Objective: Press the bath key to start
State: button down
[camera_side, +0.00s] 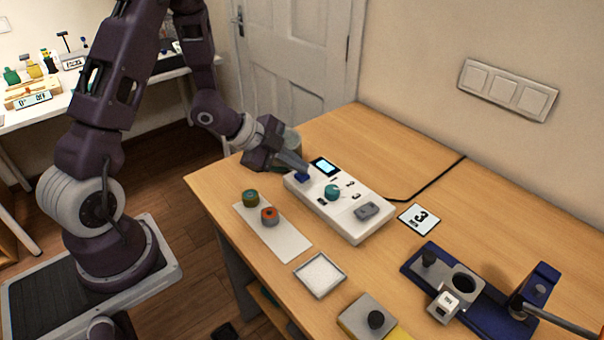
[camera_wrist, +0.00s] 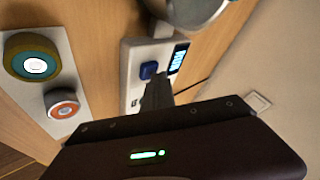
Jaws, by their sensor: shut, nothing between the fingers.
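A white control box (camera_side: 343,203) stands on the wooden table. It carries a lit display (camera_side: 325,166), a blue key (camera_side: 302,177) at its far left end, a teal knob (camera_side: 332,192) and a grey switch (camera_side: 367,211). My gripper (camera_side: 305,169) is shut and empty, with its tips close to the blue key. The wrist view shows the blue key (camera_wrist: 149,70) just beyond the fingertips (camera_wrist: 157,82), beside the lit display (camera_wrist: 178,58). I cannot tell whether the tips touch the key. Any lettering on the key is too small to read.
A pale plate (camera_side: 272,234) with two round parts lies left of the box.

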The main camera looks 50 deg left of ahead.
aim_at(298, 174)
jog(key=shift+r, duration=0.65)
jog(key=shift+r, duration=0.1)
jog(key=shift+r, duration=2.45)
jog(key=shift+r, duration=0.1)
jog(key=s+a+r+n+y, duration=0.2)
jog(key=r+n+y, duration=0.1)
jog(key=r, duration=0.3)
jog(key=s+a+r+n+y, duration=0.1)
jog(key=s+r+n+y, duration=0.15)
jog(key=r, duration=0.25)
jog(key=s+d+r+n+g+h, duration=0.1)
jog(key=s+d+n, duration=0.3)
jog(key=s, duration=0.6)
jog(key=s+d+r+n+g, duration=0.1)
jog(key=s+d+n, duration=0.3)
jog(key=s, duration=0.6)
jog(key=d, duration=0.2)
jog(key=shift+d+r+g+h, duration=0.3)
jog(key=shift+r+g+h, duration=0.05)
jog(key=shift+g, duration=0.05)
